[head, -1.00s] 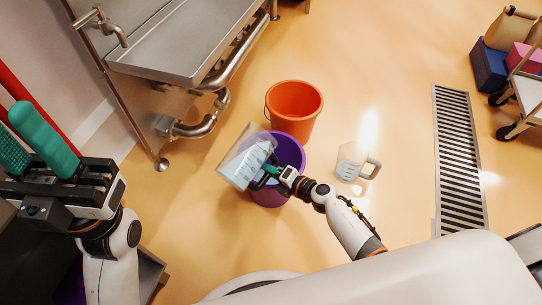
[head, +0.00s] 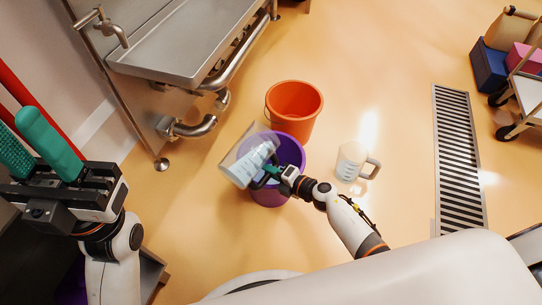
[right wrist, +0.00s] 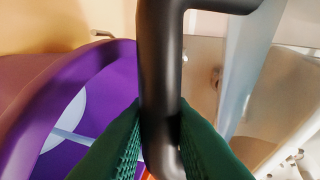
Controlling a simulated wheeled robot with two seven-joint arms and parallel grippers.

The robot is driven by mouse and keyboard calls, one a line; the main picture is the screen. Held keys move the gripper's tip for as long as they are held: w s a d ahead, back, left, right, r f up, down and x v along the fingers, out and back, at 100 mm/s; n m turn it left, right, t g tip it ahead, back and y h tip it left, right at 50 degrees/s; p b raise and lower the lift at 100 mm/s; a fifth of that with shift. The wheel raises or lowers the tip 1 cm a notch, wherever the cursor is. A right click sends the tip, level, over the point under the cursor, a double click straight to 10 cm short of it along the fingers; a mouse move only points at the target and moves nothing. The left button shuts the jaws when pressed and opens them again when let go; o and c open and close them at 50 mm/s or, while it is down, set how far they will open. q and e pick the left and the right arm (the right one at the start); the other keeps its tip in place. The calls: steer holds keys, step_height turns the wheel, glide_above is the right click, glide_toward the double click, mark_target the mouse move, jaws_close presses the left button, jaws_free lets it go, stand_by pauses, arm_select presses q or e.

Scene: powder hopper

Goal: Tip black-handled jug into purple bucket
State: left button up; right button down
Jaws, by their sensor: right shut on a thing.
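The clear jug (head: 238,165) has pale marks or contents and hangs tilted at the upper left of the purple bucket (head: 292,146), overlapping its rim in the head view. My right gripper (head: 268,174) is shut on the jug's black handle, which stands between the green fingers in the right wrist view (right wrist: 160,90). The purple bucket (right wrist: 85,85) fills the left there, with a pale patch and a pale blue streak inside; I cannot tell what they are. The jug's mouth is hard to make out. My left gripper (head: 30,150) is open and empty at the far left.
An orange bucket (head: 294,105) stands just behind the purple one. Another clear jug (head: 350,165) with a pale handle stands on the floor to the right. A steel sink (head: 185,45) with pipes is upper left. A floor drain (head: 460,160) and a trolley (head: 530,95) are right.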

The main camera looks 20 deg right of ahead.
steer(key=shift+s+a+f+m+y, duration=0.1)
steer(key=shift+a+f+m+y, duration=0.1)
steer(key=shift+m+y, duration=0.15)
stand_by(0.6)
